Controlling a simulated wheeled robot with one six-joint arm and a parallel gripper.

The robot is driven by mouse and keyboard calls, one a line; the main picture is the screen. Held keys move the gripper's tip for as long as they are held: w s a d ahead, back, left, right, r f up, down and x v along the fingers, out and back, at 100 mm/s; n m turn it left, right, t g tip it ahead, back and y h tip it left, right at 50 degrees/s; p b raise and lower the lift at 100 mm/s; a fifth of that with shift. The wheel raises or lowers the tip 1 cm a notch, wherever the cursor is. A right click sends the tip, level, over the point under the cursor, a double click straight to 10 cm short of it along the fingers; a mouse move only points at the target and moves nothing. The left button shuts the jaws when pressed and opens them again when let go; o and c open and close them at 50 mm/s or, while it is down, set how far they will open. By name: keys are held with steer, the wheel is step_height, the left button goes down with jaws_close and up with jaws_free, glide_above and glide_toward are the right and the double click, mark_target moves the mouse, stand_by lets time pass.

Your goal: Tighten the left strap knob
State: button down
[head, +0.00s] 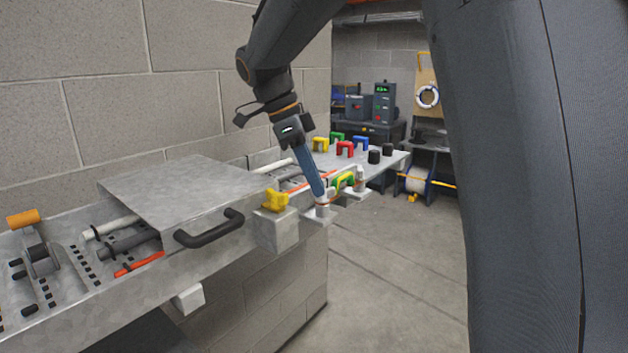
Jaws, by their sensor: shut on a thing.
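My gripper (322,196) reaches down on its long blue-grey end and is shut on a small pale knob, the left strap knob (322,202). This knob stands on a pale block (322,215) at the front edge of the metal tray. The fingertips hide part of the knob, so its turn angle cannot be told. A similar pale knob (359,173) stands free to the right. A green and yellow piece (343,181) lies between the two knobs.
A yellow clip (275,200) on a grey block stands just left of my gripper. A metal cover with a black handle (210,230) lies further left. Several coloured clips and black caps (374,157) stand behind right. The floor (390,280) in front is clear.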

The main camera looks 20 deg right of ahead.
stand_by(0.3)
steer(key=c, duration=1.8)
jaws_free()
steer(key=shift+r, duration=0.1)
steer(key=shift+b+v, duration=0.85)
steer(key=shift+v, duration=2.95)
steer(key=shift+s+a, duration=0.1)
steer(key=shift+a, duration=0.05)
